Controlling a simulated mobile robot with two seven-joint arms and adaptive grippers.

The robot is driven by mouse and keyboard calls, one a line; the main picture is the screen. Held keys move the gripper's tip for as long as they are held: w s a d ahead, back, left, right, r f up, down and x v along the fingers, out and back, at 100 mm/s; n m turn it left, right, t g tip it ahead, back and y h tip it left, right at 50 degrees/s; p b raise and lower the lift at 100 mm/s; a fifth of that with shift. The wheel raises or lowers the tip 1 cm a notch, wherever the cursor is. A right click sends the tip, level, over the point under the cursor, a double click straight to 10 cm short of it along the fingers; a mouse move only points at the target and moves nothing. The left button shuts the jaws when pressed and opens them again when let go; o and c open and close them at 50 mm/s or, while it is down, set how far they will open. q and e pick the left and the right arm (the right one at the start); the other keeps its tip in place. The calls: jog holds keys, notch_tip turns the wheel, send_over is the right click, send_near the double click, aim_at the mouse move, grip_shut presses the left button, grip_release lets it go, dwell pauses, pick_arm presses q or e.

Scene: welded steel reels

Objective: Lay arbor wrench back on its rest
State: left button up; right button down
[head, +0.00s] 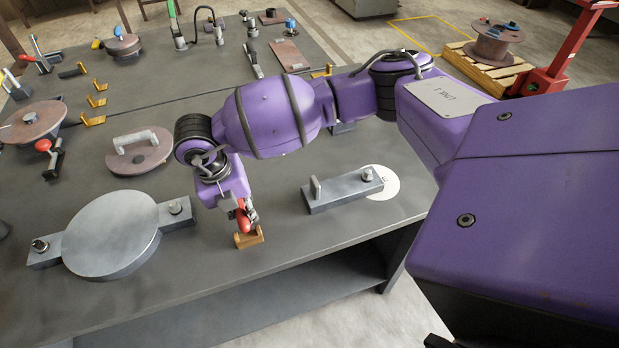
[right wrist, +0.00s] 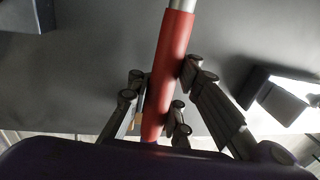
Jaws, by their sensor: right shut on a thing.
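My right gripper (head: 243,213) is shut on the red handle of the arbor wrench (head: 243,222), low over the front part of the bench. In the right wrist view the fingers (right wrist: 163,88) close on both sides of the red handle (right wrist: 172,70), and a silver shaft runs on past it at the top. A yellow-brown bracket (head: 249,239), which looks like a rest, is on the bench directly below the handle. I cannot tell whether the wrench touches it. The wrench's far end is hidden behind my gripper. My left gripper is not in view.
A grey block with an upright tab (head: 335,192) lies to the right, partly over a white disc (head: 385,184). A large round steel plate on a bar (head: 110,236) lies to the left. A brown disc with a handle (head: 138,152) is behind it. The bench's front edge is close.

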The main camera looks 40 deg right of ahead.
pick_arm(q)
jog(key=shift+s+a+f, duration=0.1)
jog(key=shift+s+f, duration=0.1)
pick_arm(e)
jog(key=shift+s+f, duration=0.1)
jog(key=shift+f, duration=0.6)
jog(key=c, duration=1.5)
grip_release()
jog(key=shift+r, duration=0.1)
jog(key=shift+w+a+r+p, duration=0.15)
jog(key=shift+r+p, duration=0.45)
jog(key=shift+r, duration=0.8)
jog(key=shift+a+r+p, duration=0.25)
jog(key=shift+r+p, duration=0.35)
jog(key=shift+r, duration=0.75)
jog(key=shift+w+a+r+p, duration=0.15)
jog(key=shift+r+p, duration=0.45)
jog(key=shift+r, duration=0.8)
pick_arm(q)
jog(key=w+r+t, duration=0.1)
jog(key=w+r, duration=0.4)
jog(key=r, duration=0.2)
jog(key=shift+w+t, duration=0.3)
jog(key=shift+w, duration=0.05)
pick_arm(e)
jog(key=shift+s+a+f, duration=0.1)
jog(key=shift+s+f, duration=0.05)
